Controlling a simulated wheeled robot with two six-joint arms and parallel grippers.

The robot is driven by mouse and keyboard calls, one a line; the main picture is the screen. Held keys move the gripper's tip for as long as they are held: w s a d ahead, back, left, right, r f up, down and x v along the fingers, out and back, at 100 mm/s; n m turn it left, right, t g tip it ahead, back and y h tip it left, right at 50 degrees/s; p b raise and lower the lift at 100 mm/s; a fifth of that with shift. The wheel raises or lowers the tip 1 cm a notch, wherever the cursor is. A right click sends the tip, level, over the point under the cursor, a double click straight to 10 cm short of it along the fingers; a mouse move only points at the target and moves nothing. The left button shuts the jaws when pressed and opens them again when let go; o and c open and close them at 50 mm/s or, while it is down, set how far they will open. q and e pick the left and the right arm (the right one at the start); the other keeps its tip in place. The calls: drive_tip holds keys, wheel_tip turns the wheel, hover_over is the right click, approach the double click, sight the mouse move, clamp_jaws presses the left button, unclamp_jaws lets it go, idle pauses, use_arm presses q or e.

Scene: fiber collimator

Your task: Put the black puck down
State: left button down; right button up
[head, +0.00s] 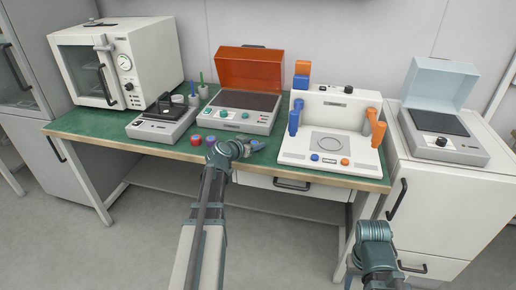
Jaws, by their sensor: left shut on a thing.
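My left gripper (262,147) reaches over the front edge of the green-topped bench (120,128), in front of the orange-lidded device. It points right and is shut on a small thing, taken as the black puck. The puck's outline cannot be told apart from the dark fingers at this size. Whether it touches the bench top cannot be told. My right arm shows low at the right, in front of the white cabinet. Its fingers cannot be made out.
A red puck (196,140) and a purple puck (210,141) stand left of my left gripper. Behind it is the orange-lidded device (240,112). A white station (332,150) with blue and orange parts stands to the right. A small grey device (160,126) stands left.

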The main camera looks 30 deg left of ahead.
use_arm(q)
drive_tip(key=shift+r, duration=0.1)
drive_tip(key=c, duration=0.5)
unclamp_jaws()
drive_tip(key=shift+c, duration=0.2)
drive_tip(key=shift+r, duration=0.15)
drive_tip(key=p+v, duration=0.4)
drive_tip(key=v, duration=0.6)
drive_tip(key=shift+s, duration=0.35)
drive_tip(key=shift+o, duration=0.3)
drive_tip(key=shift+s+a+r+p, duration=0.1)
drive_tip(key=shift+s+r+p, duration=0.15)
drive_tip(key=shift+s, duration=0.4)
